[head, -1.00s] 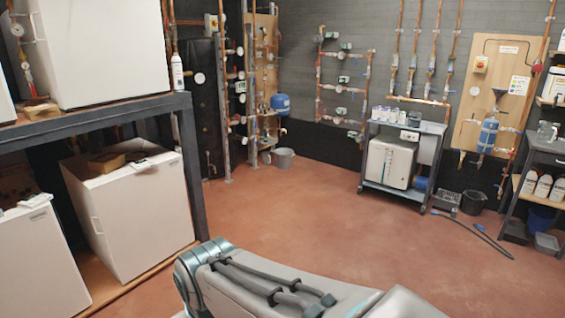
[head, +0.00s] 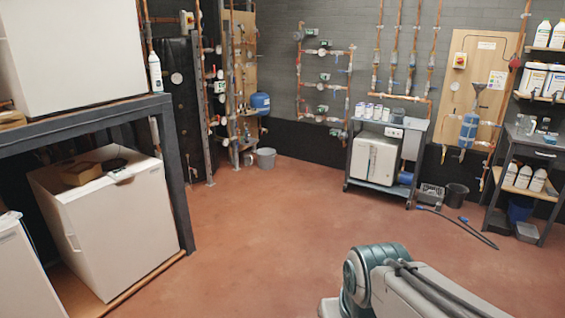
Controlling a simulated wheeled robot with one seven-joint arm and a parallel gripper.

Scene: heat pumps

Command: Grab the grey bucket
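A small grey bucket (head: 266,158) stands upright on the red floor at the back, near the corner, just right of the upright pipe board. It is far from me across open floor. My arm shows at the bottom right of the head view, but my gripper is not in the picture.
A dark steel rack (head: 168,150) with white units stands at the left. A wheeled trolley (head: 382,150) stands at the back wall, a black bucket (head: 456,196) and a hose (head: 462,228) to its right. Shelves (head: 524,175) stand at the right. The middle floor is clear.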

